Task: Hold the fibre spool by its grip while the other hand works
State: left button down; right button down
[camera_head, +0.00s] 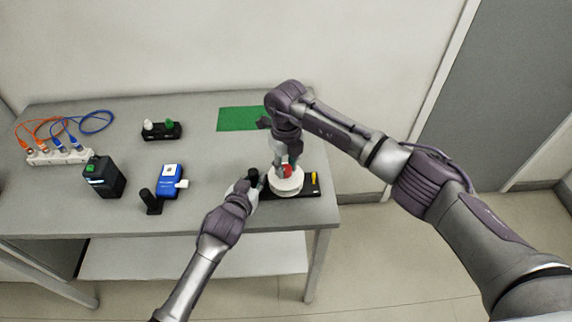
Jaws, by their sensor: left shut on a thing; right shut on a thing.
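The white round fibre spool (285,186) sits on a black base (300,195) near the table's right front corner. A black grip (252,173) stands up at the left end of this base. My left gripper (255,182) is shut on the black grip, beside the spool; its fingertips are small and partly hidden. My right gripper (286,165) comes down from above and is shut on a red part (287,171) at the top of the spool. A small yellow piece (314,177) stands on the base's right end.
A blue device (170,182) and a black upright handle (150,202) are left of my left gripper. Further left are a black box (104,178) and a white socket strip (60,157) with cables. A black holder (161,133) and a green mat (241,118) lie behind.

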aim_at(286, 167)
dwell(0.3)
jog(key=c, duration=0.8)
grip_release()
jog(key=shift+r, duration=0.1)
notch_tip(286, 167, up, 12)
jog(key=shift+f, duration=0.1)
pick_arm(q)
jog(key=c, duration=0.9)
grip_release()
jog(key=shift+o, duration=0.2)
